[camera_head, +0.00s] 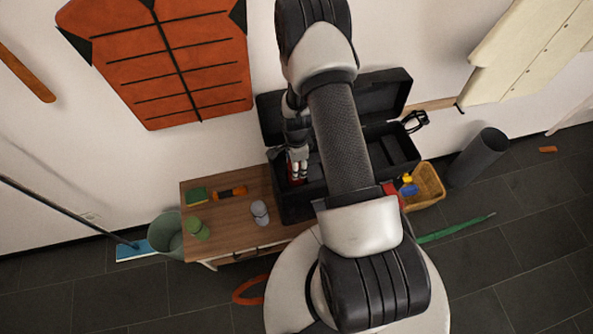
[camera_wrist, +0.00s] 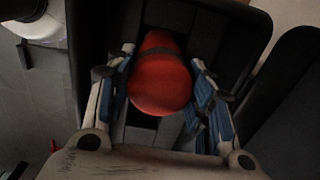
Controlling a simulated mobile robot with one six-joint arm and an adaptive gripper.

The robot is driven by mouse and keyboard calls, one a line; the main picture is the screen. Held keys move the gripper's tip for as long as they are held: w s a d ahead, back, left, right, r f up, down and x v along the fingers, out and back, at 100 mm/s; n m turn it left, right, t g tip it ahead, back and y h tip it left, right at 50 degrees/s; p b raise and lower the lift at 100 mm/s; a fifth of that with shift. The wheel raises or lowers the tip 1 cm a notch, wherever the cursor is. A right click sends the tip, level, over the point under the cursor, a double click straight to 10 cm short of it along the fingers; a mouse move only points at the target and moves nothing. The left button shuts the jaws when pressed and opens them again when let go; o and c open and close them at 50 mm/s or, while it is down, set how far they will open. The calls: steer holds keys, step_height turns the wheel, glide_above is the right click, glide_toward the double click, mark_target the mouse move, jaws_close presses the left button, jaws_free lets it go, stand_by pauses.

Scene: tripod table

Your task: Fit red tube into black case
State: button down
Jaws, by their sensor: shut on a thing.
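The black case (camera_head: 397,149) stands open on the wooden table, its lid raised against the wall. My gripper (camera_head: 296,173) is down over the left part of the case. In the wrist view, my gripper (camera_wrist: 161,68) is shut on the red tube (camera_wrist: 161,84), with a blue-lined finger on each side of its rounded red end. A dark band crosses the tube. Dark compartments of the case (camera_wrist: 236,22) show below and around it. I cannot tell whether the tube touches the case floor. My arm hides the middle of the case in the head view.
On the wooden table (camera_head: 226,219) stand a green sponge (camera_head: 196,196), an orange-black tool (camera_head: 230,192), a green can (camera_head: 199,229) and a grey can (camera_head: 260,212). A yellow basket (camera_head: 430,187) with bottles is right of the case. A dark cylinder (camera_head: 477,158) stands farther right.

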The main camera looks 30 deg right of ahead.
steer(key=shift+f+b, duration=0.4)
steer(key=shift+f, duration=1.45)
steer(key=shift+f, duration=0.15)
steer(key=c, duration=0.8)
jaws_free()
steer(key=shift+o, duration=0.2)
